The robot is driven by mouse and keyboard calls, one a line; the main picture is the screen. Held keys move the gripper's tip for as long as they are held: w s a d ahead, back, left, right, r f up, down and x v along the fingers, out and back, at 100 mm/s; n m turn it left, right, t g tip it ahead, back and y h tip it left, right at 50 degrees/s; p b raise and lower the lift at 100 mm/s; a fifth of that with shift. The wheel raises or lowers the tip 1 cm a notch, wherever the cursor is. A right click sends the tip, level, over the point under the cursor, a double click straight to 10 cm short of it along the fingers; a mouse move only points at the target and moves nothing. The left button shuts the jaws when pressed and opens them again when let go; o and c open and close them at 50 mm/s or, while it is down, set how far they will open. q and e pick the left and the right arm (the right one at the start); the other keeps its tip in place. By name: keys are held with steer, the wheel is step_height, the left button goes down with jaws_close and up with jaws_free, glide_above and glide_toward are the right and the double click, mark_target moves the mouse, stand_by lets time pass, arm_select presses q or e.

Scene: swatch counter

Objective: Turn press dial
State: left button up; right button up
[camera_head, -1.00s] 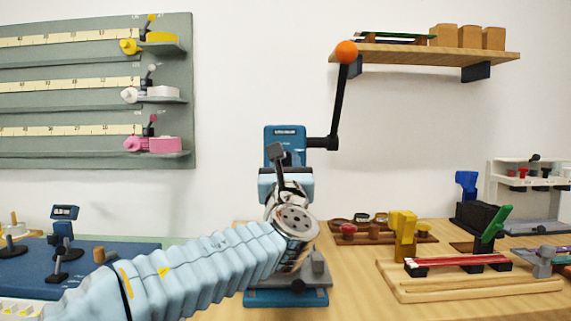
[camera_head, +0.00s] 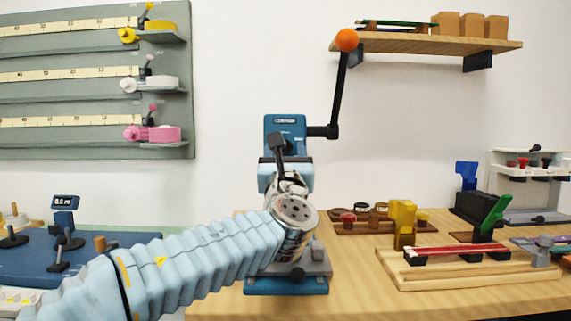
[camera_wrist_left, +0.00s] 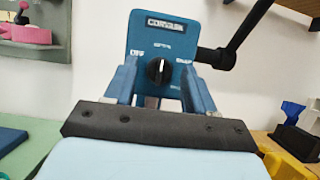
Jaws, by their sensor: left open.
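The blue press (camera_head: 285,124) stands at the back of the counter, with a black crank arm (camera_head: 339,95) ending in an orange knob (camera_head: 347,40). Its dial, a round black knob with a light pointer mark (camera_wrist_left: 157,72), is on the press's front face. The dial is hidden behind my arm in the head view. My left gripper (camera_head: 286,166) is in front of the press. In the left wrist view its two blue fingers (camera_wrist_left: 158,84) are open, on either side of the dial, with a gap on both sides. I cannot tell the remaining depth. My right gripper is not in view.
The press's base (camera_head: 286,287) rests on the wooden counter (camera_head: 352,290). A wooden jig (camera_head: 475,272) with a red strip and a yellow block (camera_head: 403,220) stands to the right. A wall shelf (camera_head: 430,45) is above right.

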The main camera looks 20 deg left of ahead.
arm_select(q)
steer(key=b+v, duration=0.3)
steer(key=v, duration=1)
steer(key=shift+s, duration=0.15)
steer(key=shift+f, duration=0.15)
